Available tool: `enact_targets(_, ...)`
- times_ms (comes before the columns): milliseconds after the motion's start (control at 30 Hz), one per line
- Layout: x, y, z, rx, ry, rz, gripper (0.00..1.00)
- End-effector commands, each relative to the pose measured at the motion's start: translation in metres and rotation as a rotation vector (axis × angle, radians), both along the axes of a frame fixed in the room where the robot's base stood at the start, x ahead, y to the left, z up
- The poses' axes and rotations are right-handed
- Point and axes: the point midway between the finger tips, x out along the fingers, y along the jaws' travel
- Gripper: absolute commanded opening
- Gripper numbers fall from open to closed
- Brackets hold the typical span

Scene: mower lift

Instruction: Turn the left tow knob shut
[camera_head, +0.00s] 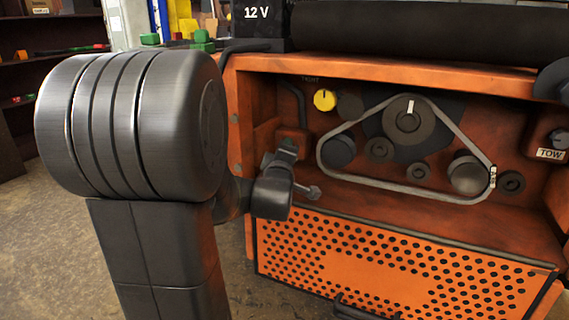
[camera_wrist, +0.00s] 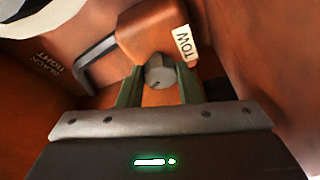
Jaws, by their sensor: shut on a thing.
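The left tow knob (camera_wrist: 160,72) is a small grey faceted knob on an orange block (camera_wrist: 150,32) with a white TOW label (camera_wrist: 182,43). In the wrist view, my gripper (camera_wrist: 160,84) has its two green fingers on either side of the knob and is shut on it. The far ends of the fingers are partly hidden beside the knob. In the head view, the orange block (camera_head: 293,136) sits at the left inside the bay, and my dark wrist covers the knob. Whether the knob is open or shut I cannot tell.
A belt (camera_head: 348,174) runs around pulleys right of my wrist. A yellow knob (camera_head: 324,100) sits above the left block. Another TOW label (camera_head: 551,154) and dark knob (camera_head: 558,138) are at far right. A perforated orange panel (camera_head: 390,262) lies below.

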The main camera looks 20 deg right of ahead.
Motion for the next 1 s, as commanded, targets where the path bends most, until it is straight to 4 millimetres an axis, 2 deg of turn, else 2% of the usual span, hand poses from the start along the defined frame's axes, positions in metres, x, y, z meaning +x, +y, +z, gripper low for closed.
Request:
enact_targets(33,-0.0004,0.0,-0.0049,0.012,-0.011,0.0,0.09)
enact_targets(700,-0.0004,0.0,-0.0028,0.053,-0.052,-0.002,0.09)
enact_targets(733,-0.0004,0.0,-0.0028,0.053,-0.052,-0.002,0.36)
enact_targets(800,-0.0004,-0.0001,-0.0026,0.052,-0.052,-0.001,0.5)
enact_targets(833,-0.0003,0.0,-0.0025,0.051,-0.053,-0.001,0.54)
enact_targets(1000,-0.0001,0.0,-0.0017,0.051,-0.054,0.0,0.54)
